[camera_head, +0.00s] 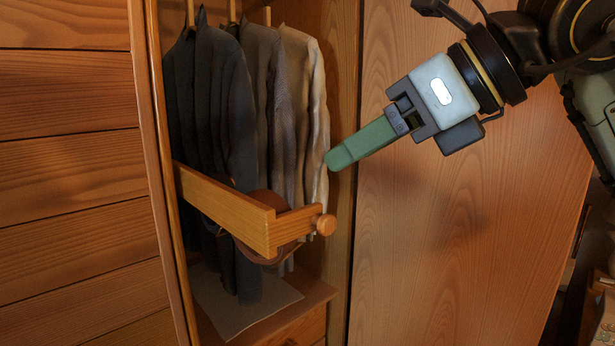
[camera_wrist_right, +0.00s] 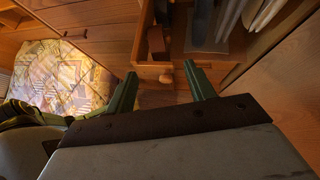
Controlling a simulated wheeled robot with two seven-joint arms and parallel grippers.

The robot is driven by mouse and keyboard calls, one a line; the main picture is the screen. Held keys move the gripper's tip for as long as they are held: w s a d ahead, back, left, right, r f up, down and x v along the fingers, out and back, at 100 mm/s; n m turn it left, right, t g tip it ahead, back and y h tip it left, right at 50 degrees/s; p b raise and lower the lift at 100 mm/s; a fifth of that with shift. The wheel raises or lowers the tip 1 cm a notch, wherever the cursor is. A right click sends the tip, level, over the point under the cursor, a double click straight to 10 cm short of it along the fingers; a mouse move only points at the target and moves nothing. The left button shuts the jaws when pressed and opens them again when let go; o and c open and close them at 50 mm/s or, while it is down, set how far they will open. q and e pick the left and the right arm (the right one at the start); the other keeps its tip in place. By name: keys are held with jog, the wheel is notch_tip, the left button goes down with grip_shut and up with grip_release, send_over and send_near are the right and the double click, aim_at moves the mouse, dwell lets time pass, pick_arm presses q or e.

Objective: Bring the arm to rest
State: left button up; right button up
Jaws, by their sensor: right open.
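My right arm comes in from the upper right in the head view. Its right gripper (camera_head: 340,156) points down and left with green fingers, in front of the wardrobe's right side and above the drawer knob. In the right wrist view the two green fingers of the right gripper (camera_wrist_right: 163,88) stand apart with nothing held between them. A wooden drawer (camera_head: 240,212) with a round knob (camera_head: 325,225) is pulled out below and left of the fingertips, apart from them. The knob also shows in the wrist view (camera_wrist_right: 166,78), beyond the fingertips. My left gripper is not in view.
Dark and light jackets (camera_head: 235,110) hang in the open wardrobe behind the drawer. A wooden door panel (camera_head: 450,240) stands at the right of the opening. A patterned quilted surface (camera_wrist_right: 55,77) lies at the left in the wrist view.

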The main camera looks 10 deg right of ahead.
jog(key=b+x, duration=0.1)
jog(key=x, duration=0.7)
jog(key=shift+a+f, duration=0.15)
jog(key=shift+a, duration=0.05)
jog(key=shift+w+a+f, duration=0.15)
jog(key=shift+a+f, duration=0.1)
jog(key=shift+w+a+f, duration=0.1)
jog(key=shift+a, duration=0.05)
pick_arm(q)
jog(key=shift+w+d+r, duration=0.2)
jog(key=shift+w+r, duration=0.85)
pick_arm(e)
jog(key=shift+f, duration=0.1)
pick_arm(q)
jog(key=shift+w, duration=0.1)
pick_arm(e)
jog(key=shift+a, duration=0.1)
